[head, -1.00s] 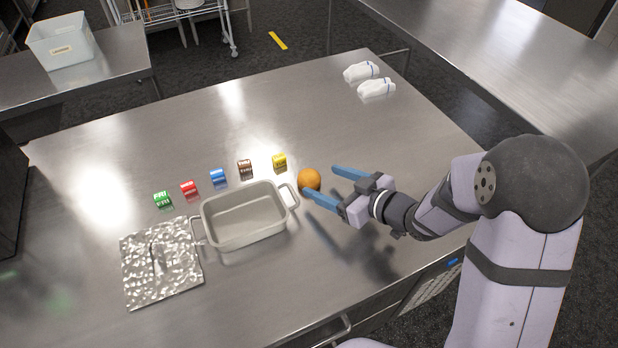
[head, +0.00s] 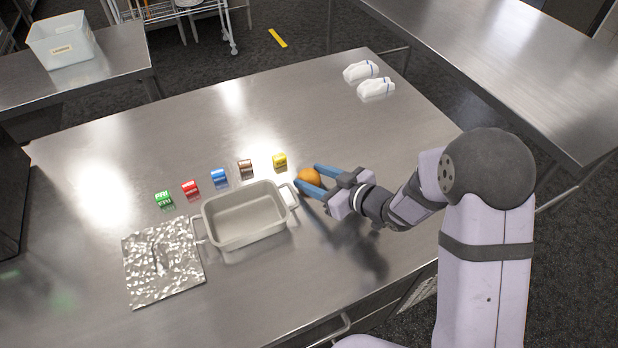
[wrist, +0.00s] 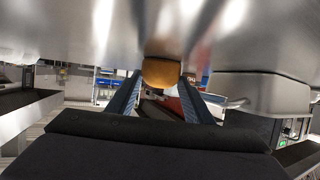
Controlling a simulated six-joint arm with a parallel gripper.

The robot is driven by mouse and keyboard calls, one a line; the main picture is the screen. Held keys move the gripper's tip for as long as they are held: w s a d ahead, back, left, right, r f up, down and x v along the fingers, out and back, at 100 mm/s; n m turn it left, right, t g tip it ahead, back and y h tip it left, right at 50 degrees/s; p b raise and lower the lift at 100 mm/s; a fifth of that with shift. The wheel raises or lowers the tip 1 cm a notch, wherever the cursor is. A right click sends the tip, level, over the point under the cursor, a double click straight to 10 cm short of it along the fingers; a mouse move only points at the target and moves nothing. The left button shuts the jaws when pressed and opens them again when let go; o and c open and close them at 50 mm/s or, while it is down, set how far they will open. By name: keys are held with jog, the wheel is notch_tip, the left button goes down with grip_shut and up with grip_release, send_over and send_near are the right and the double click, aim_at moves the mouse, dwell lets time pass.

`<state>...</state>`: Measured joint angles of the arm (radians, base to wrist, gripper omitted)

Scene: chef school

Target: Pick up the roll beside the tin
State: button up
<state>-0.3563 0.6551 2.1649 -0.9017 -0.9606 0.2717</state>
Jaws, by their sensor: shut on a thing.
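The roll (head: 309,176), round and golden-brown, is on the steel table just right of the grey rectangular tin (head: 246,216). My gripper (head: 306,177) is shut on the roll, with one blue finger on each side of it. In the wrist view the roll (wrist: 161,72) sits between the two finger ends (wrist: 160,88). The tin (wrist: 262,96) shows at the right there, close beside one finger. In the head view the fingers hide part of the roll. I cannot tell whether it is clear of the tabletop.
Rolls of green (head: 164,199), red (head: 190,189), blue (head: 219,178), brown (head: 245,168) and yellow (head: 280,161) tape or labels stand behind the tin. Crumpled foil (head: 162,262) lies at front left. Two white wrapped bundles (head: 376,89) lie at back right. The table's middle back is clear.

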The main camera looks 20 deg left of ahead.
aim_at(314, 178)
notch_tip(314, 178, up, 10)
jog(key=shift+r, duration=0.1)
dwell(0.7)
